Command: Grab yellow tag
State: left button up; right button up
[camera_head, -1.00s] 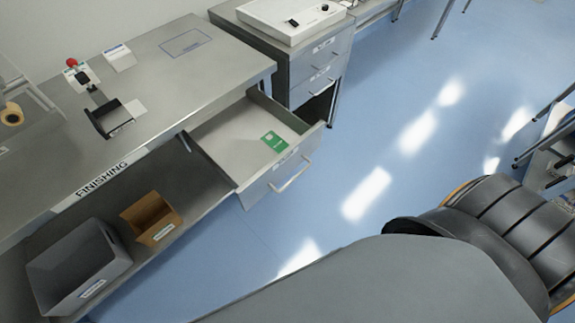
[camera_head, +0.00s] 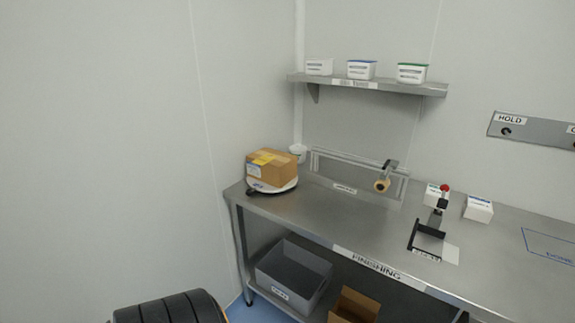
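A small yellow patch (camera_head: 263,159), perhaps a tag or label, lies on top of a brown cardboard box (camera_head: 272,173). The box sits on a round white stand (camera_head: 272,187) at the left end of the steel finishing table (camera_head: 330,213). The patch is too small to read. Neither of my grippers shows in this view.
A tape roll on a holder (camera_head: 382,185), a black-framed device with a red knob (camera_head: 430,235) and a white box (camera_head: 478,208) stand on the table. A shelf (camera_head: 430,89) with three small boxes hangs above. A grey bin (camera_head: 293,278) and open carton (camera_head: 353,306) are below.

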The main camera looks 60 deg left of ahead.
aim_at(262, 161)
jog(key=i+j+u, duration=0.1)
jog(key=j, duration=0.3)
jog(key=i+j+u, duration=0.1)
jog(key=i+j, duration=0.25)
jog(key=i+j+u, duration=0.1)
jog(key=i+j, duration=0.15)
jog(key=j, duration=0.15)
jog(key=u, duration=2.4)
